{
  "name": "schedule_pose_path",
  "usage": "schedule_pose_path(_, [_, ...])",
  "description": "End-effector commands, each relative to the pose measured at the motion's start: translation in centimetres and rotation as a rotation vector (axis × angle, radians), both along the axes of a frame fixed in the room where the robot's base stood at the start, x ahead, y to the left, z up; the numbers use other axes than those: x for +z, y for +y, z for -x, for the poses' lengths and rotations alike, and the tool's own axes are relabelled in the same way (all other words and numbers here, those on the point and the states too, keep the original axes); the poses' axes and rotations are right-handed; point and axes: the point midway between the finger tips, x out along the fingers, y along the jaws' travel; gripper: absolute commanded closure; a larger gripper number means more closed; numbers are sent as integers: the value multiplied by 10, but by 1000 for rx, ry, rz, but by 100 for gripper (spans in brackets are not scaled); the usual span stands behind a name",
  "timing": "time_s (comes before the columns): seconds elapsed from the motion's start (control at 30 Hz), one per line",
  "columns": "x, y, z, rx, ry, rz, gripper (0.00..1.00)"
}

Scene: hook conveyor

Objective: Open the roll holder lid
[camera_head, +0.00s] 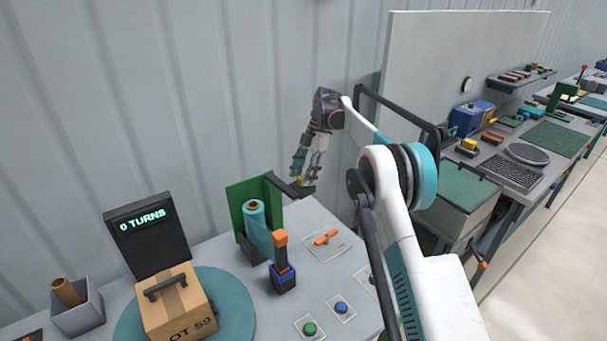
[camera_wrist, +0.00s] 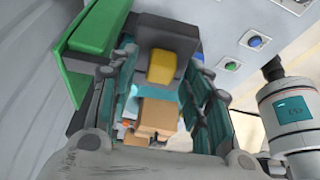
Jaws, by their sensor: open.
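The roll holder has a green panel (camera_head: 239,205) with a teal roll (camera_head: 256,222) beside it. Its dark lid (camera_head: 282,186) sticks out to the right from the top of the panel and has a yellow piece at its end. In the wrist view the dark lid (camera_wrist: 168,36) and the yellow piece (camera_wrist: 163,70) lie between my fingers, with the green panel (camera_wrist: 95,38) at left. My gripper (camera_head: 306,170) is open, pointing down at the lid's outer end. Whether a finger touches the yellow piece cannot be told.
A cardboard box (camera_head: 176,305) with a dark handle sits on a teal turntable (camera_head: 238,310), before a "0 TURNS" display (camera_head: 148,228). An orange-topped tool (camera_head: 281,262), a green button (camera_head: 309,328) and a blue button (camera_head: 341,308) stand nearby. A grey wall (camera_head: 190,100) is behind.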

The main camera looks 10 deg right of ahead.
Motion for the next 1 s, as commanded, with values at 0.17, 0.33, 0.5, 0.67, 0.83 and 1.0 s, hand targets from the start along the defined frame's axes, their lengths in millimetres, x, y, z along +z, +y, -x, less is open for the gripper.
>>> schedule_pose_path(0.17, [9,-3,-2,-1,0,0,55])
schedule_pose_path(0.33, [31,-11,-8,-2,0,0,55])
schedule_pose_path(0.5, [51,-18,-14,0,0,0,55])
schedule_pose_path(0.67, [61,-21,-16,0,0,0,55])
schedule_pose_path(0.83, [67,-23,-16,0,0,0,55])
schedule_pose_path(1.0, [69,-24,-16,0,0,0,55])
